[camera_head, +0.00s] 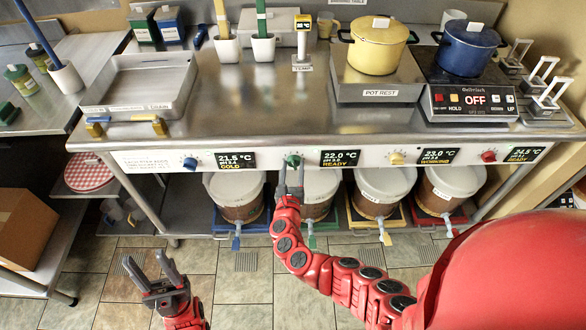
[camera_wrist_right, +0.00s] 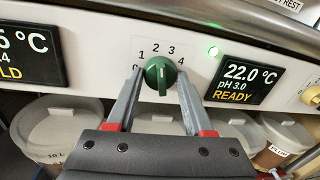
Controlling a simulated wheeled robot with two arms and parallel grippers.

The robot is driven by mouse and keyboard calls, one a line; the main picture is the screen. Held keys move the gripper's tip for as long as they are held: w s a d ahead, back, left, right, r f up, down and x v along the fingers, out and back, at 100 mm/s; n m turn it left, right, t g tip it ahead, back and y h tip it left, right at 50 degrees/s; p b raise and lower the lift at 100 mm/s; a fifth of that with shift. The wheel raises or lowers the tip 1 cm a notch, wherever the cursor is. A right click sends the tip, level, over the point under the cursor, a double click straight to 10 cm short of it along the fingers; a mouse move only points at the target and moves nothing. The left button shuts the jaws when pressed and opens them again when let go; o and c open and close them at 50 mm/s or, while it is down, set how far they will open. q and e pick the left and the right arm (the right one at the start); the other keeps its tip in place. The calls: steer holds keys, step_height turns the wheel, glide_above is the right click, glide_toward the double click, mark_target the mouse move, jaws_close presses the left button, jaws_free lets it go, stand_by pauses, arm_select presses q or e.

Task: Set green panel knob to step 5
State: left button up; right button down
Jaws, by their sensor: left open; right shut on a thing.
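The green knob (camera_head: 293,160) is on the front panel of the steel counter, left of the display reading 22.0 °C, READY (camera_head: 340,158). In the right wrist view the green knob (camera_wrist_right: 160,75) has a raised grip bar standing about upright. Digits 0 to 4 (camera_wrist_right: 171,49) show around it; a finger partly covers the 0, and no 5 can be seen. My right gripper (camera_head: 292,170) is shut on the knob, one finger on each side. My left gripper (camera_head: 144,262) is open and empty above the floor, left of the knob and away from the panel.
A blue knob (camera_head: 190,163), a yellow knob (camera_head: 397,158) and a red knob (camera_head: 488,156) sit along the same panel. Lidded buckets (camera_head: 236,190) stand below it. A small green light (camera_wrist_right: 213,51) glows beside the 22.0 °C display. Floor around my left gripper is clear.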

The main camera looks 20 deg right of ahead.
steer(key=m+b, duration=0.3)
steer(key=m, duration=0.1)
steer(key=shift+f, duration=0.15)
steer(key=m+y+b, duration=0.1)
steer(key=m+b, duration=0.2)
steer(key=m, duration=0.2)
steer(key=shift+d+g, duration=0.2)
steer(key=shift+g, duration=0.1)
steer(key=m+y+b, duration=0.1)
steer(key=m+b, duration=0.3)
steer(key=m, duration=0.2)
steer(key=shift+s+d+b, duration=0.1)
steer(key=shift+d+b, duration=0.05)
steer(key=shift+b, duration=0.2)
steer(key=m+b, duration=0.2)
steer(key=shift+m+y, duration=0.4)
steer(key=shift+r+m+b, duration=0.2)
steer(key=shift+m+b, duration=0.25)
steer(key=shift+m, duration=0.25)
steer(key=shift+c, duration=1.4)
jaws_free()
